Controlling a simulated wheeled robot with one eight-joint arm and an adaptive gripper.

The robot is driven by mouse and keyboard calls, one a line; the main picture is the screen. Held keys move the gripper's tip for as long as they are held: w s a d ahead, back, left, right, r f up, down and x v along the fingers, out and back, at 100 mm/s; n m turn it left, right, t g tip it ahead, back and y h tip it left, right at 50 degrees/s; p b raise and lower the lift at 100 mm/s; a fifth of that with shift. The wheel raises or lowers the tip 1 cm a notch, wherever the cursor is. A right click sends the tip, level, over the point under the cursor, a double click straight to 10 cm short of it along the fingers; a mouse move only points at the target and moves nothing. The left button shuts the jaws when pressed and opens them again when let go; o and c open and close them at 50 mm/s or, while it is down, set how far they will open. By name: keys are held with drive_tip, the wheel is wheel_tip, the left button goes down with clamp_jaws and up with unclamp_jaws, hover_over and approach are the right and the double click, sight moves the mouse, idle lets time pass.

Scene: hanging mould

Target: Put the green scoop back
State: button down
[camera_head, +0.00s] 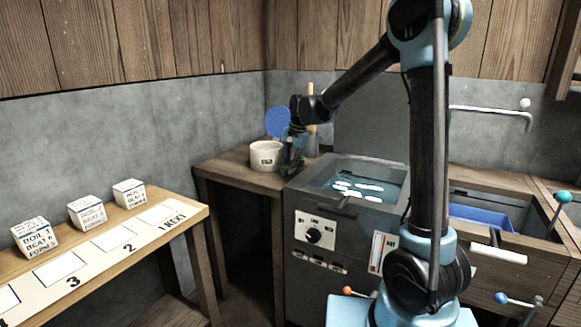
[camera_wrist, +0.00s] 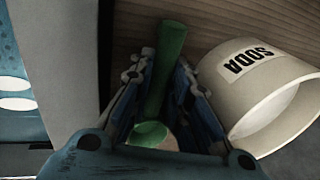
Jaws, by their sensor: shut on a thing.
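The green scoop (camera_wrist: 172,52) is between the fingers of my gripper (camera_wrist: 163,82) in the wrist view. Its handle points to the top of that picture, and a rounded green part (camera_wrist: 150,134) shows lower, between the finger bases. In the head view my gripper (camera_head: 292,155) is just right of a cream pot (camera_head: 265,157), over the wooden counter, and mostly hides the scoop. The pot also shows in the wrist view (camera_wrist: 245,92), labelled SODA, with its open mouth visible. The scoop is beside the pot, not inside it.
A blue disc (camera_head: 277,122) stands behind the pot. A grey container (camera_head: 312,145) with a wooden handle is right of my gripper. A water vat (camera_head: 350,188) with white pieces is farther right. A bench (camera_head: 130,240) with several labelled blocks is at left.

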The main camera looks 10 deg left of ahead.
drive_tip(key=c, duration=1.5)
unclamp_jaws()
drive_tip(key=v, duration=1.2)
